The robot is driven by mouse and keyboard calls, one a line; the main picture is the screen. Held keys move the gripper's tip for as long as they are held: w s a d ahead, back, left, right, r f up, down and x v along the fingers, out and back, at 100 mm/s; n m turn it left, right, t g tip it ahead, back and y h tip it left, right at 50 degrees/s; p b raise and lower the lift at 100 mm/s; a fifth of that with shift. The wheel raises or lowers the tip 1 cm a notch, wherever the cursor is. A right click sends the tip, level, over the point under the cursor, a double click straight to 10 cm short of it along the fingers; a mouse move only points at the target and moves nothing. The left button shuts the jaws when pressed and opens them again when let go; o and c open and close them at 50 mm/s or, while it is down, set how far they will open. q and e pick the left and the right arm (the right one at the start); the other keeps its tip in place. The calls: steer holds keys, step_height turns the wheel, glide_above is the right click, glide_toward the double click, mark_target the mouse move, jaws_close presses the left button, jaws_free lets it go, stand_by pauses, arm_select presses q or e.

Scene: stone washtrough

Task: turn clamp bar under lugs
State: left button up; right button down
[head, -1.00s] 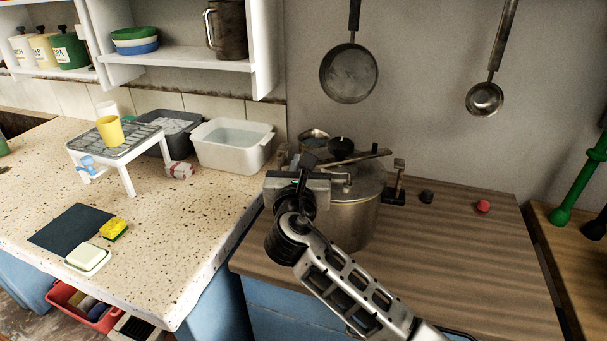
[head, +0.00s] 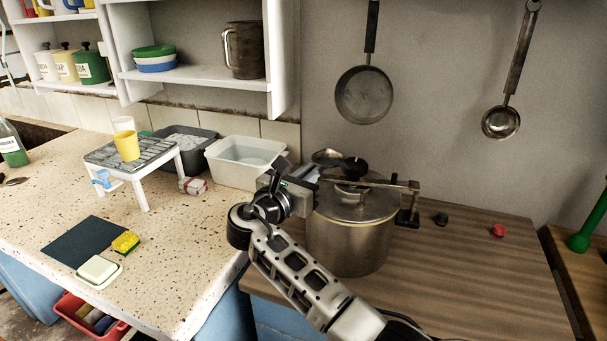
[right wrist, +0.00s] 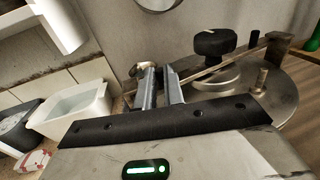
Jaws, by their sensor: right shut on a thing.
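A steel pot (head: 348,240) with a flat lid (head: 355,207) stands on the wooden counter. A clamp bar (head: 375,183) lies across the lid under a black knob (head: 354,167); it also shows in the right wrist view (right wrist: 228,66). The bar's right end is at a dark upright lug (head: 408,212) on the pot's right side; whether it is under it I cannot tell. My right gripper (head: 308,173) is at the pot's left, shut on the bar's left end; its two fingers (right wrist: 161,85) hide that end. The left lug is not clear. My left gripper is out of view.
A white basin (head: 243,166) and a small white rack (head: 145,190) stand on the speckled counter at left. A pan (head: 364,95) and a ladle (head: 501,122) hang behind. Black (head: 441,219) and red (head: 499,231) knobs lie right of the pot. The front wood is clear.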

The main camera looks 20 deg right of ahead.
steer(key=c, duration=1.5)
jaws_free()
steer(key=b+v, duration=0.1)
steer(key=v, duration=1.5)
steer(key=shift+f, duration=0.1)
